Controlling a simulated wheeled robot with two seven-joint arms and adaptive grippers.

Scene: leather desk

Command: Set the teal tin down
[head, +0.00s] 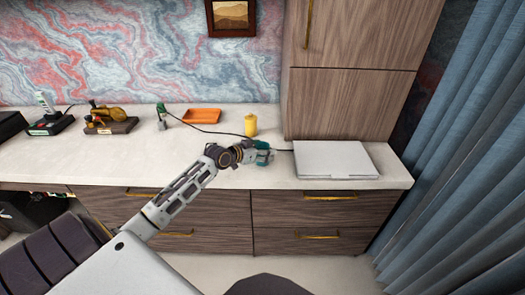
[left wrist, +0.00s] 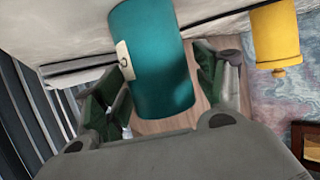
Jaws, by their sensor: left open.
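The teal tin (left wrist: 152,60) stands upright between the fingers of my left gripper (left wrist: 162,82) in the left wrist view, where the picture is upside down. Green-padded fingers are spread on both sides of it, with a visible gap at least on the right. A pale label or clasp is on its side. In the head view my left gripper (head: 258,154) is low over the front part of the desk (head: 215,172), and the tin (head: 261,145) is mostly hidden by it. The tin's base is out of sight, so contact with the desk cannot be seen. My right gripper is not in view.
A yellow canister (head: 250,125) stands just behind the gripper. A closed silver laptop (head: 334,159) lies close on the right. An orange tray (head: 201,116), a green bottle-like item (head: 161,115) and a black cable are behind. The desk front to the left is clear.

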